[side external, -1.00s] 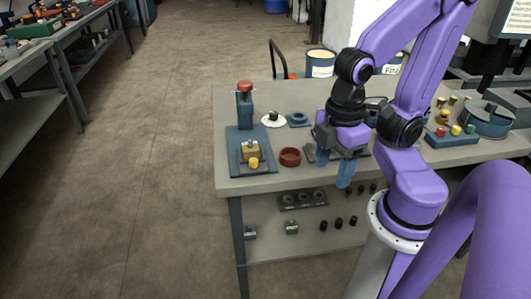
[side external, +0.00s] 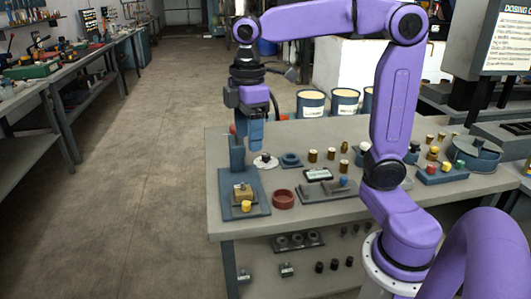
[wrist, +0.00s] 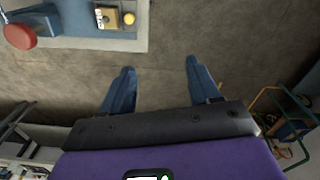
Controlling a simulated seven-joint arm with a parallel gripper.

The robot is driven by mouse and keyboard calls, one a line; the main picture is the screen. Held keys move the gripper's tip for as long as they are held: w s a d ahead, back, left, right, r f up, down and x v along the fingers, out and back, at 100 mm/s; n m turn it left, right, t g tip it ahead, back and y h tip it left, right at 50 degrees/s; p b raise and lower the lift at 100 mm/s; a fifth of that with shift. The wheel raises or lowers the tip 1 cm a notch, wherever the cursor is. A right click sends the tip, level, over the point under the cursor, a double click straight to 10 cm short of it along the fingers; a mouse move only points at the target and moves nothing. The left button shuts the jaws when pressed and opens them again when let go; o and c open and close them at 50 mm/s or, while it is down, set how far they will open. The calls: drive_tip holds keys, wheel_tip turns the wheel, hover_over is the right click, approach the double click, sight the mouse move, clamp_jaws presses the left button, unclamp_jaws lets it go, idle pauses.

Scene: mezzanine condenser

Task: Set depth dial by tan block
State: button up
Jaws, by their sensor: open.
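The tan block (side external: 243,191) sits on a blue base plate (side external: 260,208) near the bench's left front corner. A yellow knob (side external: 246,206) is at its front. The wrist view shows the tan block (wrist: 108,17) and yellow knob (wrist: 129,18) at the top. A white disc with a black knob (side external: 265,160) lies behind the plate; I cannot tell which part is the depth dial. My gripper (side external: 250,140) is open and empty, pointing down, high near the blue post (side external: 236,158). In the wrist view, only floor shows between its fingertips (wrist: 159,65).
A red ring (side external: 283,199), blue ring (side external: 290,160) and dark tray (side external: 326,189) lie to the right. Several small brass-coloured pieces stand behind. Floor left of the bench is clear.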

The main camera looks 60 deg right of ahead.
drive_tip(key=w+d, duration=0.8)
drive_tip(key=w, duration=0.2)
hover_over(265, 154)
wheel_tip(265, 154, down, 8)
drive_tip(key=shift+m, duration=0.4)
wheel_tip(265, 154, down, 18)
drive_tip(key=shift+s+f, duration=0.15)
drive_tip(key=shift+f, duration=0.05)
drive_tip(key=c, duration=1)
drive_tip(key=shift+c, duration=0.2)
